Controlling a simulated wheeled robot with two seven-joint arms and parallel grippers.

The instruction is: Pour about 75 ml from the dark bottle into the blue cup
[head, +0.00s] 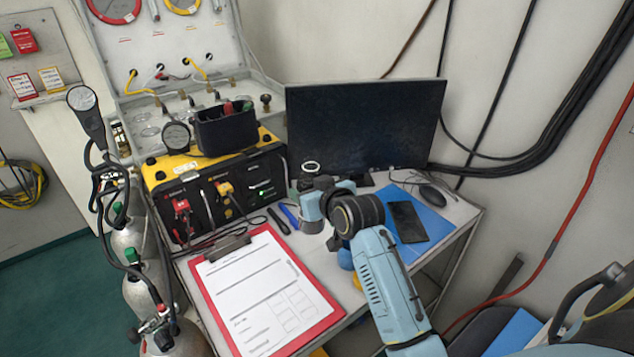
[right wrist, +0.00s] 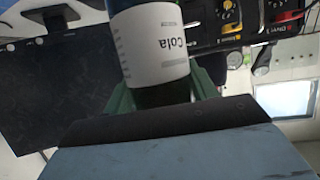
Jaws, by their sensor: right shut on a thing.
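The dark bottle (head: 305,184) stands about upright left of the monitor's foot, partly hidden by my right wrist. In the right wrist view its white label (right wrist: 152,45) reads "Cola" upside down, with a dark part (right wrist: 163,95) beside it. My right gripper (head: 322,193) is shut on the bottle; its green fingers show on both sides of it in the right wrist view. A blue rounded thing (head: 345,259), probably the blue cup, is mostly hidden behind my right arm. Whether it holds liquid cannot be seen. My left gripper is not in view.
A red clipboard (head: 208,298) lies at the front left. A yellow-and-black air panel (head: 160,180) stands behind it, and a monitor (head: 365,125) at the back. A phone (head: 407,222) lies on a blue folder (head: 440,229) at right. A yellow thing (head: 357,281) shows beside my arm.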

